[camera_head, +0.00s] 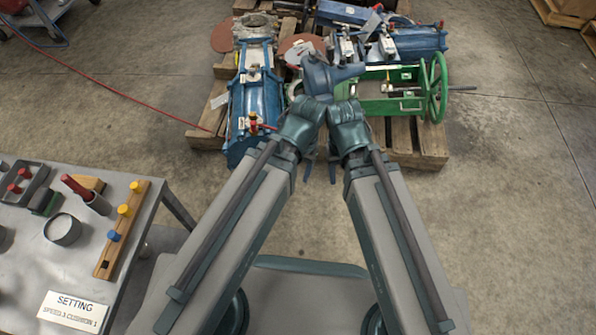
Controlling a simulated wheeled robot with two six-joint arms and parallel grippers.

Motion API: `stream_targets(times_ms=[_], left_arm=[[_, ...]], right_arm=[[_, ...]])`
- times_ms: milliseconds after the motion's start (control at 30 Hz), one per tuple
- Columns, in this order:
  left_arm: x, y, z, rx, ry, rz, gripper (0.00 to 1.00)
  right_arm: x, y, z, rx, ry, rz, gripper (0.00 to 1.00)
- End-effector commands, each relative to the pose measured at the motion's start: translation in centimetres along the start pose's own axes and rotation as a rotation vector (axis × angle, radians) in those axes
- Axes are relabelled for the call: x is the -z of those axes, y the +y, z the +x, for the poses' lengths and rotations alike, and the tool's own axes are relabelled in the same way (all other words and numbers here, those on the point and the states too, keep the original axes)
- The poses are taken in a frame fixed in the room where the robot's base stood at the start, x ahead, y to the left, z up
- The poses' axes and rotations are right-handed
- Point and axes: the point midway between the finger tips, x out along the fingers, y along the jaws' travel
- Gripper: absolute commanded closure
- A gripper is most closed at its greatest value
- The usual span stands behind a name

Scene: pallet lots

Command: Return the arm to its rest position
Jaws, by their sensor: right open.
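My two arms reach forward from the bottom of the view and come close together in the middle. My right gripper (332,76) shows small at the far end of the arms, in front of the pallet load. It is open, and I see nothing held in it. My left gripper is hidden behind the arm links and I cannot make it out.
A wooden pallet (432,144) ahead bears blue cylinders (256,95) and a green frame with a handwheel (437,88). A metal table (35,262) at left holds a peg board (122,230), a cup (63,229) and a sign (73,311). A red hose (110,87) crosses the floor.

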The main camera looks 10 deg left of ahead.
Motion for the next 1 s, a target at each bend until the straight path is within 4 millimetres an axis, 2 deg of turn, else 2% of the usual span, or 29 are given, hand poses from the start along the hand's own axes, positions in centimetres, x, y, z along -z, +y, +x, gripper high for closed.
stream_targets(times_ms=[233, 367, 467, 567, 1000], left_arm=[[0.0, 0.0, 0.0, 0.000, 0.000, 0.000, 0.36], [-0.1, -0.2, -1.6, 0.000, 0.000, 0.000, 0.36], [-0.2, -0.3, -3.6, 0.000, 0.000, -0.001, 0.36], [-0.4, -0.6, -6.3, -0.001, -0.001, -0.002, 0.36], [-1.2, -2.0, -20.9, -0.003, -0.002, -0.007, 0.36]], right_arm=[[0.0, 0.1, 0.0, -0.003, -0.002, -0.011, 0.50], [-0.1, 0.2, -1.6, -0.002, -0.001, -0.009, 0.50], [-0.2, 0.4, -3.6, -0.002, -0.002, -0.009, 0.50], [-0.4, 0.7, -6.3, -0.002, -0.002, -0.008, 0.50], [-1.2, 2.1, -20.9, 0.001, -0.003, -0.002, 0.50]])
